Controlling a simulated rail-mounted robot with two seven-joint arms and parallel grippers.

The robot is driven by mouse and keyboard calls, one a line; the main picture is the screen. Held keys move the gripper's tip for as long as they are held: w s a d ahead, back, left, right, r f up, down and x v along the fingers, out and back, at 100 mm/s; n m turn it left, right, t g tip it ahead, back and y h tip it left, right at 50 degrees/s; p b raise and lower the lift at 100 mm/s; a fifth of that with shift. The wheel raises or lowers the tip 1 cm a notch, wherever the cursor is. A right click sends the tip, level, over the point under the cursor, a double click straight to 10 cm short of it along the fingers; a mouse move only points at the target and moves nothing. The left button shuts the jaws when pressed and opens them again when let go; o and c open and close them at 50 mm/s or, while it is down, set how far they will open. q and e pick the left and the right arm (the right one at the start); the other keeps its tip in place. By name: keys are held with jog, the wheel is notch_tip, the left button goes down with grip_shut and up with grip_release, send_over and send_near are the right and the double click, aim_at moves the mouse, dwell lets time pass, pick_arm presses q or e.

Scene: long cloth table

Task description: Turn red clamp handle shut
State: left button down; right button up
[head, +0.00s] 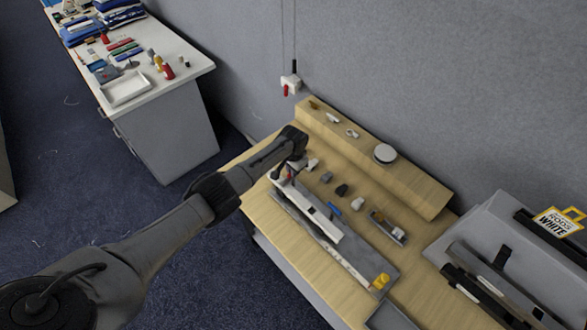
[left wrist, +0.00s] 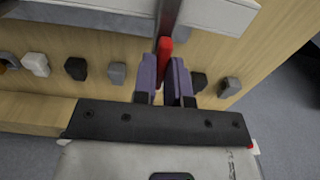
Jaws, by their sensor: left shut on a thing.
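The red clamp handle (left wrist: 165,50) shows in the left wrist view as a short red bar, at the near end of a metal strip. My left gripper (left wrist: 165,82) has its two fingers on either side of the handle, shut on it; the fingers hide its lower part. In the head view the left gripper (head: 292,164) is over the far left end of a long white clamp bar (head: 312,208) on a grey plate (head: 352,262). Only a little of the red handle (head: 290,174) shows there. My right gripper is in neither view.
Several small grey, black and white blocks (head: 342,190) lie along the wooden bench (head: 270,240). A raised wooden ledge (head: 415,185) runs behind them. A white wall fitting with a red lever (head: 290,82) hangs above. A grey machine (head: 480,240) stands right.

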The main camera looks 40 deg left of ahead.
pick_arm(q)
jog(key=shift+r, duration=0.1)
jog(key=c, duration=1.2)
grip_release()
jog(key=shift+o, duration=0.2)
notch_tip(320, 180, up, 14)
